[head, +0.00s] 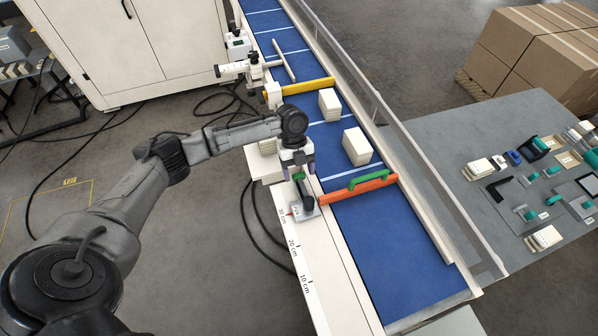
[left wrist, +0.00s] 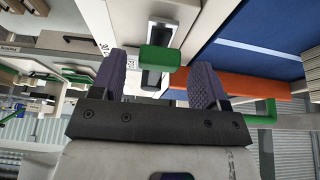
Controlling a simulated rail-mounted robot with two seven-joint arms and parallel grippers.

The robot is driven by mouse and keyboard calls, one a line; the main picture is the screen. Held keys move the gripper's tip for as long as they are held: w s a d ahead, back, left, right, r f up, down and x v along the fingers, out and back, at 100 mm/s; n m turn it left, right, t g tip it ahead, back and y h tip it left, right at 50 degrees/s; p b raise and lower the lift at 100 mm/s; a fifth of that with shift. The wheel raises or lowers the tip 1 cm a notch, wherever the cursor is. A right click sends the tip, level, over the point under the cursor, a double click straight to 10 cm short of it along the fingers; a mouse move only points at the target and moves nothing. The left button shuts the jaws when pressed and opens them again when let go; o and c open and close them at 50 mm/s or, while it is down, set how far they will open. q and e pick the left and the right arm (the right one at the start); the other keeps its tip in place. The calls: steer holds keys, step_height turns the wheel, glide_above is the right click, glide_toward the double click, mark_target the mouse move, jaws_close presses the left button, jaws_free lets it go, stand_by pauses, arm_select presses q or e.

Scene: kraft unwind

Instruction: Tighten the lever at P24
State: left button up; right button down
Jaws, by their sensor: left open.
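A dark clamp lever with a green end (head: 300,178) stands on a small grey clamp block (head: 304,210) on the white rail beside the conveyor. An orange guide bar (head: 357,189) with a green handle reaches from this clamp across the belt. My left gripper (head: 299,170) is open right above the lever. In the left wrist view, the lever's green end (left wrist: 160,57) shows between the two purple fingers of the left gripper (left wrist: 162,80), with gaps on both sides. I cannot read a P24 label. My right gripper is not in view.
The blue conveyor belt (head: 385,240) carries pale block stacks (head: 357,146). A yellow guide bar (head: 308,87) crosses it farther back. A grey table (head: 445,135) with small parts stands right. The rail (head: 297,255) is clear toward the front, with a centimetre scale.

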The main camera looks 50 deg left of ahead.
arm_select(q)
steer(key=b+v, duration=0.1)
steer(key=v, duration=1.2)
steer(key=shift+r, duration=0.1)
